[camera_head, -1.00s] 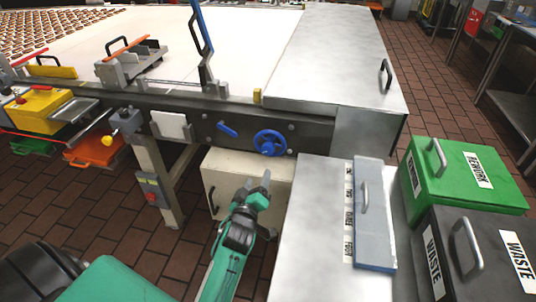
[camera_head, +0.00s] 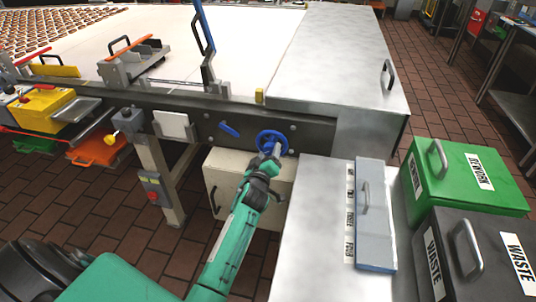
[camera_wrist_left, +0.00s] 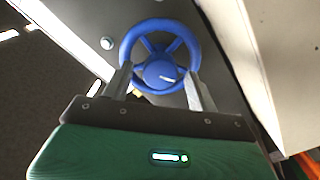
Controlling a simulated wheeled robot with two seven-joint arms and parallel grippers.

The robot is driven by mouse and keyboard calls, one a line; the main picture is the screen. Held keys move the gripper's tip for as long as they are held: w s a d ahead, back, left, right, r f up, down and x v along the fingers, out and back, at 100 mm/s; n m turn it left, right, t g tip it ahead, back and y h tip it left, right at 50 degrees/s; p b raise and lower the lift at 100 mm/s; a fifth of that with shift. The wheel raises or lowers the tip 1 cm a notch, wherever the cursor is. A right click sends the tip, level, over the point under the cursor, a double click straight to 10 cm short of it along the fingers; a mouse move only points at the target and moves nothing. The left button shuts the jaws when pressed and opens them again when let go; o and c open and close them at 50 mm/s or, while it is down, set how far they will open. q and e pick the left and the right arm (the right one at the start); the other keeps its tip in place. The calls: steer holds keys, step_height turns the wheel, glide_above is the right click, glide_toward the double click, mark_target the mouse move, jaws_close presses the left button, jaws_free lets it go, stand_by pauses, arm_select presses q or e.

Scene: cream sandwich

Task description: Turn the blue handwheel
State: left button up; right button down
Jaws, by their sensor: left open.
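The blue handwheel (camera_head: 272,136) is mounted on the dark side rail of the conveyor, near its right end. It also fills the upper middle of the left wrist view (camera_wrist_left: 160,50), where its rim, spokes and round hub show. My left gripper (camera_head: 272,152) is right in front of the wheel and covers its lower part. In the left wrist view its open fingers (camera_wrist_left: 160,85) stand on either side of the wheel's lower half, near the rim. I cannot tell whether they touch it. My right gripper is not in view.
A blue lever (camera_head: 229,129) sits on the rail left of the wheel. A cream box (camera_head: 222,180) is below. A steel table (camera_head: 310,230) with a lidded bin stands right of my arm, beside the green rework bin (camera_head: 465,180) and the dark waste bin (camera_head: 480,262).

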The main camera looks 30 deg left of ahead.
arm_select(q)
steer(key=shift+c, duration=0.2)
steer(key=c, duration=0.9)
steer(key=shift+c, duration=0.2)
steer(key=shift+m, duration=0.3)
